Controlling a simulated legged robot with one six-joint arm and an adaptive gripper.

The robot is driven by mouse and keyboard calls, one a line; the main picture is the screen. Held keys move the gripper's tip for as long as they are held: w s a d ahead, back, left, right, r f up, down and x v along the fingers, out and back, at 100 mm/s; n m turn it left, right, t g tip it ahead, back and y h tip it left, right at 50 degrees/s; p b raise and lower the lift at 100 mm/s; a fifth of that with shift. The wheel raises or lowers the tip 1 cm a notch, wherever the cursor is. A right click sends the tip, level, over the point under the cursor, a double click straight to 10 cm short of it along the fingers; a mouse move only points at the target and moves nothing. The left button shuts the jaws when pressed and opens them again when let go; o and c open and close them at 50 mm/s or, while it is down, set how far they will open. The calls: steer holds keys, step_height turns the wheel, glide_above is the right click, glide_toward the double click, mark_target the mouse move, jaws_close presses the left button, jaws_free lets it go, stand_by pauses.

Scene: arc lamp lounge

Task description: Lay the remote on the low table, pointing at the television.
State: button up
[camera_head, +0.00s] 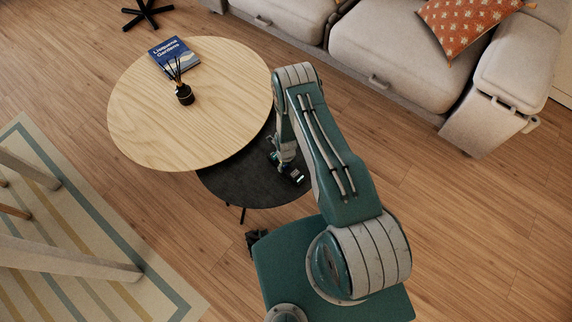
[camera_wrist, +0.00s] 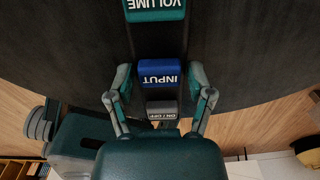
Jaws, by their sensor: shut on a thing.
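The remote (camera_wrist: 158,50) is a dark bar with large teal, blue and grey buttons marked VOLUME, INPUT and ON/OFF. My gripper (camera_wrist: 161,82) is shut on it, one finger on each side, near the INPUT button. In the head view my gripper (camera_head: 287,165) and the remote (camera_head: 296,177) are over the right part of the black low round table (camera_head: 240,180). I cannot tell whether the remote touches the tabletop. The remote's far end is cut off in the wrist view. No television is in view.
A pale wooden oval table (camera_head: 150,125) overlaps the black table and bears a blue book (camera_head: 173,56) and a black reed diffuser (camera_head: 184,94). A beige sofa (camera_head: 385,50) stands behind. A striped rug (camera_head: 80,250) lies at left. The black tabletop is otherwise clear.

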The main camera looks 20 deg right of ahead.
steer(key=shift+d+f, duration=0.1)
steer(key=shift+f, duration=0.15)
steer(key=o, duration=1.2)
steer(key=shift+o, duration=0.2)
steer(key=shift+r, duration=0.1)
